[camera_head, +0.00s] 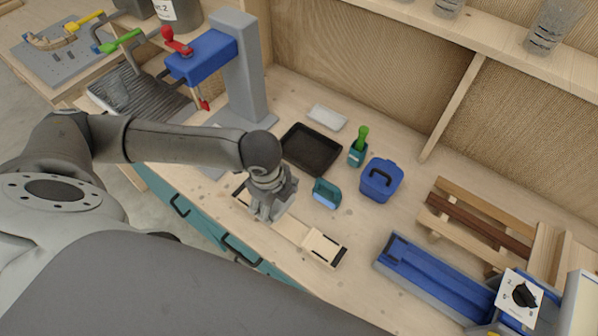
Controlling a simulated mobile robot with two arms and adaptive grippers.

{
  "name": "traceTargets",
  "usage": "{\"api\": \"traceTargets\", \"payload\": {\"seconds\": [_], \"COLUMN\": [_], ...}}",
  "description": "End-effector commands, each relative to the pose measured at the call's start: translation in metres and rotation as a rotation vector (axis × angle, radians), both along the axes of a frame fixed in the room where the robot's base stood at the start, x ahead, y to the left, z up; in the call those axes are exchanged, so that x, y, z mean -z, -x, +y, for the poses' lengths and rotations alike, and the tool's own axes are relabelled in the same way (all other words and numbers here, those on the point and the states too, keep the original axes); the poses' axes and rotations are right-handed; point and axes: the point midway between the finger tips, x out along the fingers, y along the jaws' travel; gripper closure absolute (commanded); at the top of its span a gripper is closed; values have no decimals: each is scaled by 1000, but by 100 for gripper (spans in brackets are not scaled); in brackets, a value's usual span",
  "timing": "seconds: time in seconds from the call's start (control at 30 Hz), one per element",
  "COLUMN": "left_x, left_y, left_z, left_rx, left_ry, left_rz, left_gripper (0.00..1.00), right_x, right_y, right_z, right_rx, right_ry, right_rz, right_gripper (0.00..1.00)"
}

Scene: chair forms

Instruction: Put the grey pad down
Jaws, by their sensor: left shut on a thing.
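My left gripper (268,211) reaches down over a pale wooden form (291,229) near the front edge of the bench. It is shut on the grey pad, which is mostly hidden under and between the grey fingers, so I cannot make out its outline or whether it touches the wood. The form is a long pale piece with a raised block with dark ends at its right end (324,246). My right gripper is not in view.
A blue-and-grey press (244,75) stands at back left. A blue trough (430,275) lies right.

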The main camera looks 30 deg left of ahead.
Motion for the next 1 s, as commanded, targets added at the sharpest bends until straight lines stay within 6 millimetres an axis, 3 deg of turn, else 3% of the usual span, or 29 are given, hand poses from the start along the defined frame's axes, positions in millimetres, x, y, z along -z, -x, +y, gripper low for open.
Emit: {"api": "traceTargets", "payload": {"seconds": [0.1,0.23,0.7,1.0], "left_x": [11,28,70,75], "left_y": [-26,-48,-82,-89], "left_z": [1,1,3,3], "left_rx": [-3,-2,-2,-1], "left_ry": [0,2,1,0], "left_rz": [-2,-4,-2,0], "left_gripper": [62,62,62,63], "right_x": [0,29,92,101], "right_y": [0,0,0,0], "right_z": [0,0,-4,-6], "right_rx": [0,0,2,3], "right_ry": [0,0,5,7], "right_rz": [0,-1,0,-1], "right_gripper": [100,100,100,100]}}
